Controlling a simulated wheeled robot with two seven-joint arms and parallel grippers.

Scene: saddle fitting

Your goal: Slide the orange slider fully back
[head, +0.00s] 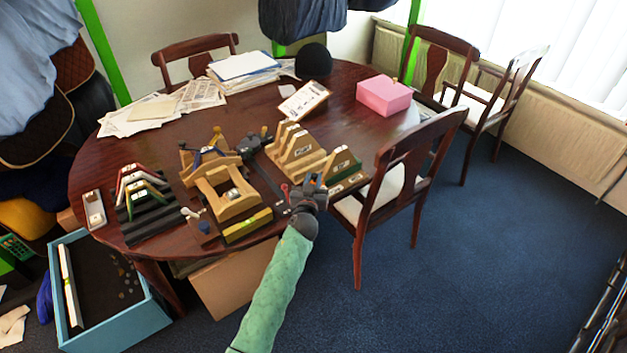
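I cannot tell whether that part is the orange slider; no slider shows clearly at this size.
A striped rack (140,190) stands left of the jig and stepped wooden blocks (295,150) stand right. A pink box (384,95), papers (243,68) and a black rounded object (313,61) lie farther back. A chair (405,165) stands close on the right. A blue crate (120,327) is below left.

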